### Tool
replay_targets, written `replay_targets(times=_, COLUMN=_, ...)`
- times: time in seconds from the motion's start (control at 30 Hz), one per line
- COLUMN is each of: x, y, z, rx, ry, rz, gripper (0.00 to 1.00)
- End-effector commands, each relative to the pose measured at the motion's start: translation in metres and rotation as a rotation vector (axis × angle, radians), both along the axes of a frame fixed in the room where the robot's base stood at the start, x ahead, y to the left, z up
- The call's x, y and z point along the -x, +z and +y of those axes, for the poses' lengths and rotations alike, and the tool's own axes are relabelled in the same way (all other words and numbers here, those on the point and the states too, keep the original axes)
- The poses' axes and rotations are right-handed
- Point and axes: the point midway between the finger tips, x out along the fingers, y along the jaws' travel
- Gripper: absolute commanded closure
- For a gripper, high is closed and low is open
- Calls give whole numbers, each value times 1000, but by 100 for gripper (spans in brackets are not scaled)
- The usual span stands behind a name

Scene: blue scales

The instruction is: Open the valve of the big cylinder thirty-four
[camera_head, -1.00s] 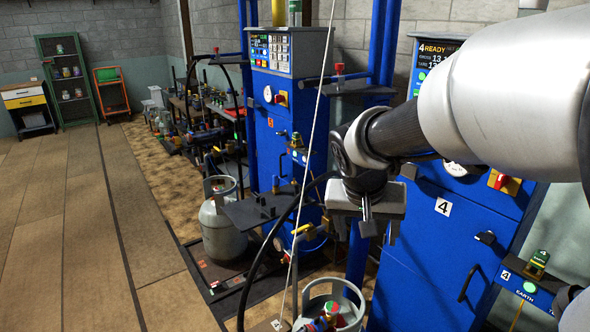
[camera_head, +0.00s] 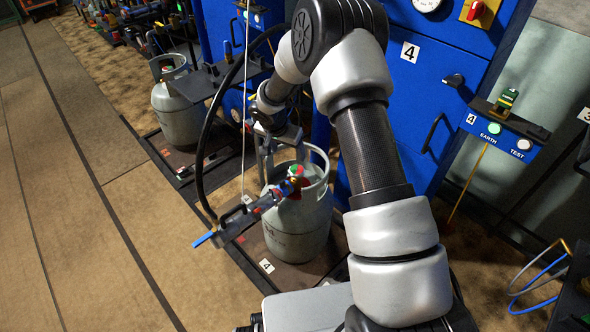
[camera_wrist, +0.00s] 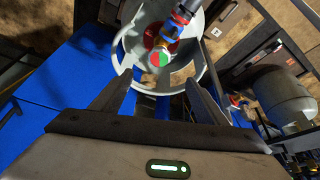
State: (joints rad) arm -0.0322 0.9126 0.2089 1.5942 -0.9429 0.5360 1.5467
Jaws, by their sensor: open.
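A large grey gas cylinder (camera_head: 298,232) stands upright on the scale plate marked 4; I cannot read thirty-four on it. Its round red and green valve handwheel (camera_head: 296,170) sits inside the collar and also shows in the wrist view (camera_wrist: 158,58). A filling head with a blue lever (camera_head: 245,215) and a hose is on the valve's left side. My gripper (camera_head: 280,155) is just above and behind the collar, pointing down. In the wrist view my gripper (camera_wrist: 158,82) is open and empty, with the handwheel ahead between its fingertips, apparently apart from them.
A black hose (camera_head: 208,140) and a thin cable (camera_head: 246,90) hang left of the cylinder. A second grey cylinder (camera_head: 178,112) stands further back on its own plate. Blue cabinet 4 (camera_head: 400,110) is close behind on the right. The brown floor at left (camera_head: 70,220) is clear.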

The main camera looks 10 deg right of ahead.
Motion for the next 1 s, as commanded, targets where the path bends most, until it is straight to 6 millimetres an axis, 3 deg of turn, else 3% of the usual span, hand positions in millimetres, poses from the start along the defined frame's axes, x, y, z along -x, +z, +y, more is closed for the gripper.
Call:
replay_targets(times=0.2, x=-13, y=-47, z=-11, rx=0, ry=-2, rz=5, gripper=32)
replay_targets(times=0.6, x=-39, y=-121, z=-29, rx=0, ry=-3, rz=4, gripper=32)
replay_targets(times=0.8, x=-46, y=-139, z=-33, rx=-1, ry=-1, rz=2, gripper=32)
replay_targets(times=1.0, x=-48, y=-142, z=-34, rx=1, ry=1, rz=1, gripper=32)
